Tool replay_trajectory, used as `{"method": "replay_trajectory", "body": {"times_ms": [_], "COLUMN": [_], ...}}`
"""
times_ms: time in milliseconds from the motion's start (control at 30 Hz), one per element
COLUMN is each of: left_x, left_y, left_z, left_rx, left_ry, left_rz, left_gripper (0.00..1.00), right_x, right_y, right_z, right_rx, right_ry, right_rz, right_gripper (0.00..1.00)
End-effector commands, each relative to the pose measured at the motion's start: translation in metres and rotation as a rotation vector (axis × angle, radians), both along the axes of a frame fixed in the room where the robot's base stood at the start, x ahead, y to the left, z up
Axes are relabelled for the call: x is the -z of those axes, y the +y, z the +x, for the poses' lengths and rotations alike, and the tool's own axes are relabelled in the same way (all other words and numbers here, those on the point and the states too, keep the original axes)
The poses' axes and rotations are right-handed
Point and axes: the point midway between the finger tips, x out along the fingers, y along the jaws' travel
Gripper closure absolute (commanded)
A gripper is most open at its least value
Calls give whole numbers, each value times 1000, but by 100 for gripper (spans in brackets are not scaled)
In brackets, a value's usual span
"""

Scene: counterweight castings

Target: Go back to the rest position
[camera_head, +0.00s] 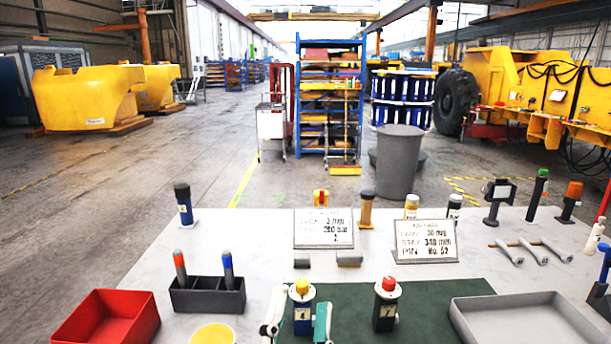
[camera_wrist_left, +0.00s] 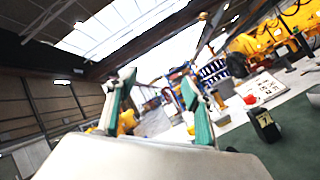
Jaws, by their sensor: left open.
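My left gripper (camera_head: 301,303) is at the bottom centre of the head view, its white-and-teal fingers spread apart. Between the fingers in that view shows a dark blue cylinder with a yellow top (camera_head: 302,310), upright on the dark green mat (camera_head: 440,294). In the left wrist view the open fingers (camera_wrist_left: 157,95) have nothing gripped between them, and the hall shows beyond. A black cylinder with a red top (camera_head: 386,309) stands upright on the mat, to the right of the gripper. A black, labelled thing (camera_wrist_left: 265,124) shows right of the fingers in the wrist view. My right gripper is not in view.
A red tray (camera_head: 143,312) and a dark holder with two marker-like pieces (camera_head: 205,303) are at the left; a grey tray (camera_head: 462,317) is at the right. Two sign plates (camera_head: 323,240) and several upright pieces stand further back. The table's left back is mostly clear.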

Motion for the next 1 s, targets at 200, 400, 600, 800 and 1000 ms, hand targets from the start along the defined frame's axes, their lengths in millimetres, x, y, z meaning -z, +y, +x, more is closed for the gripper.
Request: {"method": "replay_trajectory", "body": {"times_ms": [200, 400, 600, 800, 1000], "left_x": [-1, 53, 145, 239, 288], "left_y": [-14, -19, 21, 117, 218], "left_z": [-13, -12, -4, -12, -37], "left_rx": [-85, -141, -127, 5, 209], "left_ry": [-195, -294, -294, -192, -41], "left_rz": [573, 1171, 1803, 2416, 2836], "left_gripper": [49, 49, 49, 49, 49], "right_x": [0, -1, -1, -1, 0], "right_y": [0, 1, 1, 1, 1], "right_z": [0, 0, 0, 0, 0], "right_rx": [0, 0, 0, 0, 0], "right_ry": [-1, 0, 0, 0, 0], "right_rz": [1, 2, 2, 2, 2], "right_gripper": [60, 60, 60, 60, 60]}}
